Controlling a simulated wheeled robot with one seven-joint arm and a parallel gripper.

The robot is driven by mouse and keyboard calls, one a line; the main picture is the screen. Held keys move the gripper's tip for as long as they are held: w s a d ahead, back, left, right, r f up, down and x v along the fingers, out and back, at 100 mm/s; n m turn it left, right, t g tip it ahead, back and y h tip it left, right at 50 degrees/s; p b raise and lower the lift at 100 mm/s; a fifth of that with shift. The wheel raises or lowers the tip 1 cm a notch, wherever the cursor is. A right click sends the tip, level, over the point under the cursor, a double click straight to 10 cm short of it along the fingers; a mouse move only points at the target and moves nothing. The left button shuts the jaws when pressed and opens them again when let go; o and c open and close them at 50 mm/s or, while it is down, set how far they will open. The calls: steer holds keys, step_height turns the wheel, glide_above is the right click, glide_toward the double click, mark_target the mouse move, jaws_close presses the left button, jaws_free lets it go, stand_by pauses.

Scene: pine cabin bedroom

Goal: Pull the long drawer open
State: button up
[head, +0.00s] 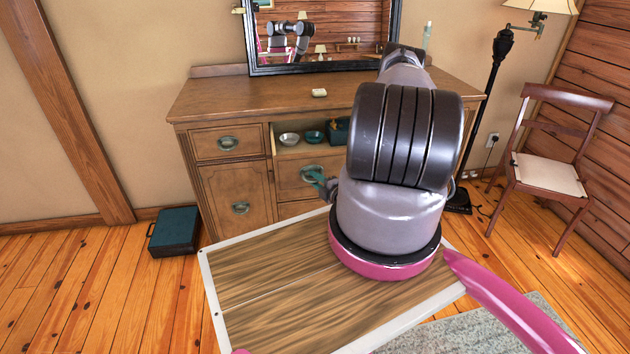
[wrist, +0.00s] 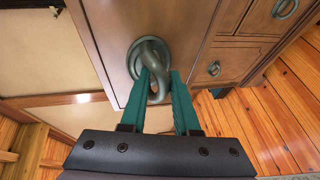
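The wooden dresser (head: 236,180) stands against the wall, with its middle drawer front (head: 290,185) below an open compartment. A dark green ring handle (head: 311,172) is on that drawer front; my arm hides the front's right part. My gripper (head: 325,184) is at this handle, mostly hidden behind my arm in the head view. In the wrist view, the ring handle (wrist: 149,50) reaches between the teal fingers of my gripper (wrist: 161,76). The drawer front looks about flush with the dresser.
Small bowls (head: 290,138) sit in the open compartment. A dark teal case (head: 174,232) lies on the floor left of the dresser. A chair (head: 548,165) and a floor lamp (head: 497,75) stand to the right. Floor shows in front of the dresser's left side.

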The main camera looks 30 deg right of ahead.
steer(key=v, duration=1)
steer(key=shift+s, duration=0.4)
